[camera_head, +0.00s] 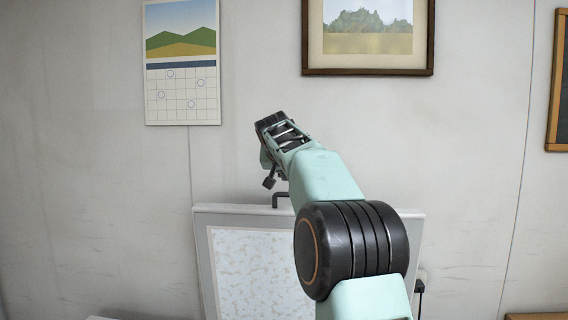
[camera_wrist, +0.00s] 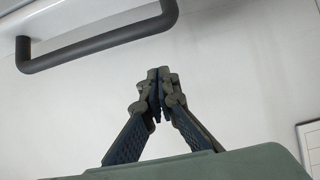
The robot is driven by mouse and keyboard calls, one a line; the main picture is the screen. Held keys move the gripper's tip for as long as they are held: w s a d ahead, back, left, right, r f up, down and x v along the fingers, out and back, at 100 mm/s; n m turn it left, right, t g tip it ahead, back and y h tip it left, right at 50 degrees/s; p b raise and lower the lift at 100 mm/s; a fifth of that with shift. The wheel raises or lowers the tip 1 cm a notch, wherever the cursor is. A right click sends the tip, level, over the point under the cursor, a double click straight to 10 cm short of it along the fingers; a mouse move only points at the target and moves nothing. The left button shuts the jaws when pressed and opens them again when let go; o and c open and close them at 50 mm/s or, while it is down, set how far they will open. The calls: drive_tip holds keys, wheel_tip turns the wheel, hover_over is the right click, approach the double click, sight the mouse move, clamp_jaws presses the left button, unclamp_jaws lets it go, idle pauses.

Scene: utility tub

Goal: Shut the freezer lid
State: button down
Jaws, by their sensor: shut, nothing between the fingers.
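The freezer lid (camera_head: 202,250) stands open and upright against the wall, its pale speckled inner panel (camera_head: 255,272) facing me. A dark bar handle (camera_head: 279,197) rises from its top edge, partly hidden by my arm. The handle also shows large at the upper left of the wrist view (camera_wrist: 100,43). My gripper (camera_head: 270,125) is above the lid's top edge and the handle in the head view. In the wrist view its fingertips (camera_wrist: 158,76) meet, empty, and appear apart from the handle. The freezer body is mostly out of view.
A calendar (camera_head: 182,90) hangs at the left of the wall and a framed picture (camera_head: 367,70) hangs above right of my gripper. A wooden frame (camera_head: 558,90) is at the right edge. A dark cord (camera_head: 419,288) is beside the lid.

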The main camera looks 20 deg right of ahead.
sight(285, 194)
drive_tip(key=shift+s+a+f+b, duration=0.2)
drive_tip(key=shift+s+f+b, duration=0.1)
drive_tip(key=shift+s+f, duration=0.15)
drive_tip(key=shift+s+a+f+b, duration=0.2)
drive_tip(key=shift+s+f+b, duration=0.1)
drive_tip(key=shift+s, duration=0.25)
drive_tip(key=shift+s+a+f, duration=0.2)
drive_tip(key=shift+s+f, duration=0.25)
drive_tip(key=shift+f, duration=0.05)
drive_tip(key=shift+f+b, duration=0.15)
drive_tip(key=shift+b, duration=0.15)
